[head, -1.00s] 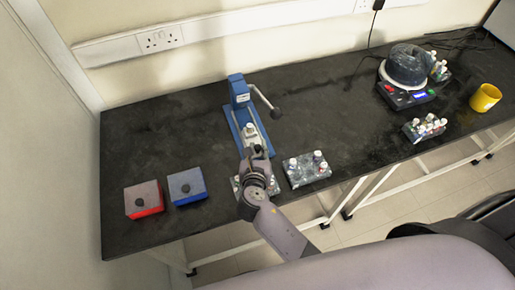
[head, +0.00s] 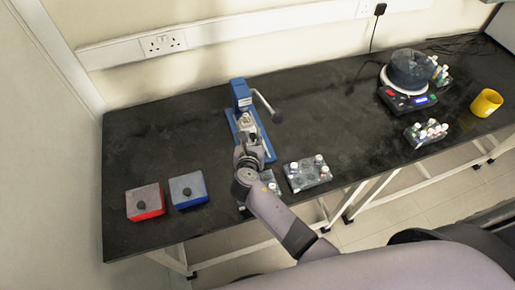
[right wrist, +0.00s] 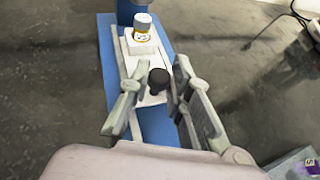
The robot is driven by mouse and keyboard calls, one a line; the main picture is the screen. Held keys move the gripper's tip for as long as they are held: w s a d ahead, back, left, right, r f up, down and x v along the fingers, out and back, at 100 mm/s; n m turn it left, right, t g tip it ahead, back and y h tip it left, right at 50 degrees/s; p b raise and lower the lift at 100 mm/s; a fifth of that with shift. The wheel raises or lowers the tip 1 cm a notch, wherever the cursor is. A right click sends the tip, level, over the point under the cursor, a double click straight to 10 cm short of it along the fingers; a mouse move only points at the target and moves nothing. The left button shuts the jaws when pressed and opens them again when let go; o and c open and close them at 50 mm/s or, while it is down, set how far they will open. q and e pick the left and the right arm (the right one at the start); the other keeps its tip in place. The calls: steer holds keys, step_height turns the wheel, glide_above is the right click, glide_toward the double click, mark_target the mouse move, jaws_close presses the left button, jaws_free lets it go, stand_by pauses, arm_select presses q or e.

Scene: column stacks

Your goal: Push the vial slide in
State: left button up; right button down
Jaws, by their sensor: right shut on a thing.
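The blue press (head: 241,94) stands on the bench with its blue base toward me. Its pale slide (right wrist: 146,62) lies along the base and carries an upright vial (right wrist: 143,22) with an orange band. A black knob (right wrist: 158,80) sits at the slide's near end. My right gripper (head: 246,143) is over the base; in the right wrist view its fingers (right wrist: 156,76) stand on either side of the knob and are shut on it. In the head view my gripper hides the knob and part of the slide. My left gripper is not in view.
A red box (head: 146,202) and a blue box (head: 188,189) stand at left. A vial rack (head: 308,175) is right of my wrist, and another is partly under my arm. The press lever (head: 267,105) sticks out right. A centrifuge (head: 408,72) and yellow mug (head: 486,102) are farther right.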

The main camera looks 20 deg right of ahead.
steer(key=shift+w, duration=1.15)
steer(key=shift+r, duration=0.1)
steer(key=c, duration=1.8)
jaws_free()
steer(key=o, duration=0.3)
steer(key=shift+w+a, duration=0.1)
steer(key=shift+w, duration=0.1)
steer(key=shift+s, duration=0.15)
steer(key=shift+s, duration=0.15)
steer(key=v, duration=1.1)
steer(key=shift+s+a+r, duration=0.1)
steer(key=shift+s+r, duration=0.05)
steer(key=shift+s, duration=0.15)
